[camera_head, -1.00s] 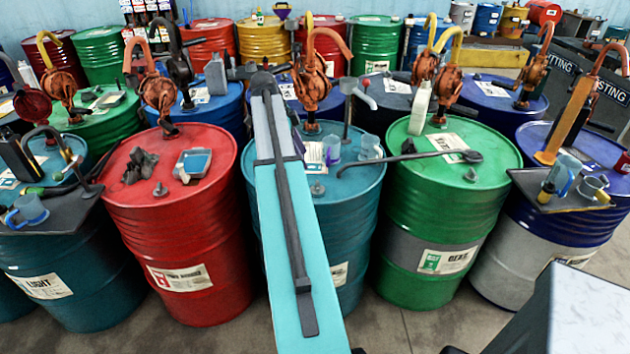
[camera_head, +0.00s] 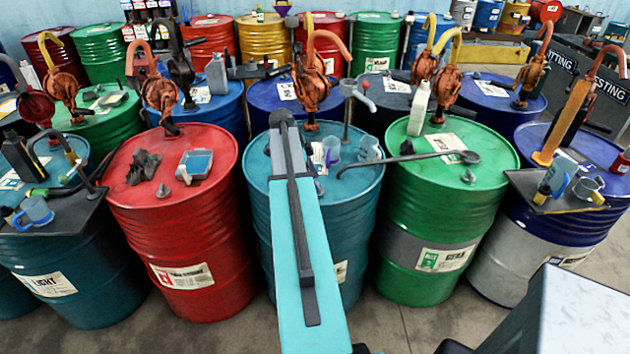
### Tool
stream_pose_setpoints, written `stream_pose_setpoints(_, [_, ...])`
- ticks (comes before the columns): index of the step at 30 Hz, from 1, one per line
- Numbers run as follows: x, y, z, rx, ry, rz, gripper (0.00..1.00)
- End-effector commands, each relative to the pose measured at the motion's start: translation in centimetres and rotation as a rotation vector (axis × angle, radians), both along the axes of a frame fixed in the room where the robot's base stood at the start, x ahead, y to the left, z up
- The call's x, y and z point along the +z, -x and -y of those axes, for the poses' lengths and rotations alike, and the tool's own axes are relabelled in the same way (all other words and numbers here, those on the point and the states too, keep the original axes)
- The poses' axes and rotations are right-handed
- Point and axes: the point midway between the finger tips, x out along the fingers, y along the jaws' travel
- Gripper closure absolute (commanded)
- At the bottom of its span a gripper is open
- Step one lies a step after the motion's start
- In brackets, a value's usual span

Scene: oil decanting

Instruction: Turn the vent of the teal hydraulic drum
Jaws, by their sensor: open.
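The teal hydraulic drum (camera_head: 355,215) stands upright in the middle of the front row. My pale turquoise and grey arm reaches across it from the bottom of the picture and covers much of its left and middle. A small grey fitting, which looks like the vent (camera_head: 319,187), shows on the drum's top at the arm's right edge, partly hidden. I cannot make out my gripper; the arm's far end (camera_head: 283,118) hides what lies below it. An orange-brown rotary pump (camera_head: 311,88) stands at the back of the drum top.
Clear cups (camera_head: 369,148) stand on the teal drum's right side. A long dark bar (camera_head: 385,162) reaches from there onto the green drum (camera_head: 455,200). A red drum (camera_head: 180,235) stands close on the left. Grey floor shows in front.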

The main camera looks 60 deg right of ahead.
Motion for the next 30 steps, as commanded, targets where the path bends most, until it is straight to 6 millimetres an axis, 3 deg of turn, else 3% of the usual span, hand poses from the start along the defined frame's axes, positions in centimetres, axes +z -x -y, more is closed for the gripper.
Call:
stream_pose_setpoints(7, [-1.4,0.5,0.3,0.0,0.0,0.0,0.41])
stream_pose_setpoints(18, [-1.6,0.5,0.4,0.0,0.0,0.0,0.41])
stream_pose_setpoints(25, [-1.6,0.5,0.3,0.0,0.0,0.0,0.79])
stream_pose_setpoints(30, [-1.6,0.5,0.3,0.003,0.0,0.0,0.82])
